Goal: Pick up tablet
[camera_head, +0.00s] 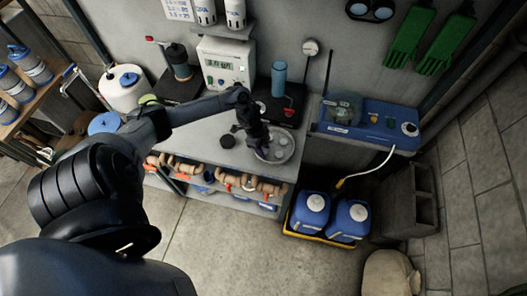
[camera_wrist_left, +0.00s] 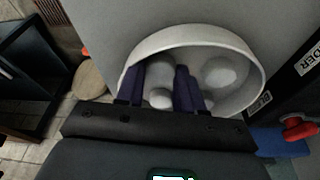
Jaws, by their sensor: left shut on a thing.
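A round pale bowl (camera_head: 289,153) stands on the grey bench. In the left wrist view the bowl (camera_wrist_left: 200,33) fills the middle and holds several round whitish tablets. One tablet (camera_wrist_left: 220,74) lies to the right of the fingers. Another tablet (camera_wrist_left: 160,97) shows low between the two dark fingers. My left gripper (camera_wrist_left: 160,85) reaches down into the bowl and is shut on a tablet, most likely the one between the fingers; the contact is partly hidden. In the head view my left gripper (camera_head: 258,150) is at the bowl's left side. My right gripper is not in view.
A grey-white instrument box (camera_head: 226,64) and a blue bottle (camera_head: 279,78) stand behind on the bench (camera_head: 215,152). A blue case (camera_head: 372,122) is to the right. Blue jugs (camera_head: 310,212) stand on the floor below. Floor in front is clear.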

